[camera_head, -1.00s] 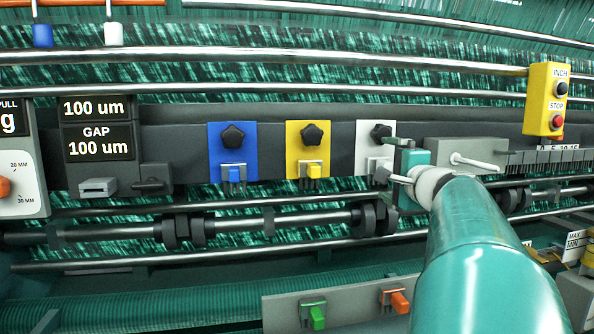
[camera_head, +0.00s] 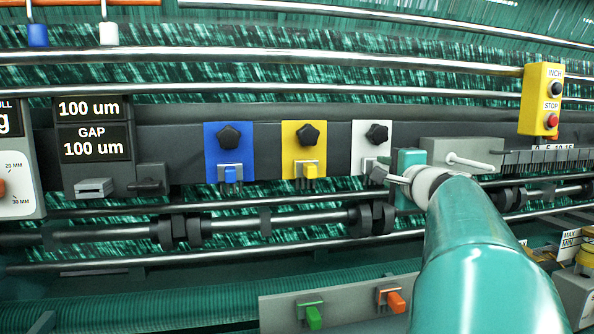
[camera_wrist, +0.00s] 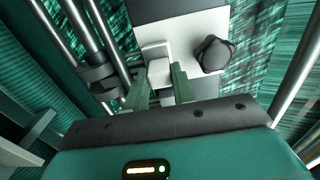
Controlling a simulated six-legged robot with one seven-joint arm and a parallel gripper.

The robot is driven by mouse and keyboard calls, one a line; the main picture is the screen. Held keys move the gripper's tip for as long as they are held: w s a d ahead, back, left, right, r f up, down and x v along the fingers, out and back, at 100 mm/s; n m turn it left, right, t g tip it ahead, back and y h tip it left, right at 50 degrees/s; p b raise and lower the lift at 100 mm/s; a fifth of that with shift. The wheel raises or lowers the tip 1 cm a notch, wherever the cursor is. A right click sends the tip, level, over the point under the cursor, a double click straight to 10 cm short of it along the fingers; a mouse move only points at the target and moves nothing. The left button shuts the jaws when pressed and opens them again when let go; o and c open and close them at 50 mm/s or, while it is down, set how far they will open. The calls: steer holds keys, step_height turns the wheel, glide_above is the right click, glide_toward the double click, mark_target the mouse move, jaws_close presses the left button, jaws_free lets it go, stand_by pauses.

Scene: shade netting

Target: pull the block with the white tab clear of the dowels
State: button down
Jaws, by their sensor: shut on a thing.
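The block with the white tab (camera_wrist: 156,50) sits at the white plate (camera_wrist: 195,28), below a black knob. In the wrist view, the white tab (camera_wrist: 159,72) lies between the two green fingers of my gripper (camera_wrist: 161,75), which is shut on it. In the head view, my gripper (camera_head: 384,173) reaches in from the right to the lower edge of the white plate (camera_head: 367,139) and partly hides the tab. The dowels cannot be made out, so I cannot tell how far the block sits on them.
To the left are a yellow plate (camera_head: 291,140) and a blue plate (camera_head: 213,140), each with a knob and matching tab. A grey housing (camera_head: 436,152) stands close right of the wrist. Rails (camera_head: 320,222) run below. Green and orange tabs (camera_head: 314,318) sit lower down.

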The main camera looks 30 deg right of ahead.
steer(key=shift+v, duration=0.8)
steer(key=shift+v, duration=1.55)
steer(key=shift+v, duration=2)
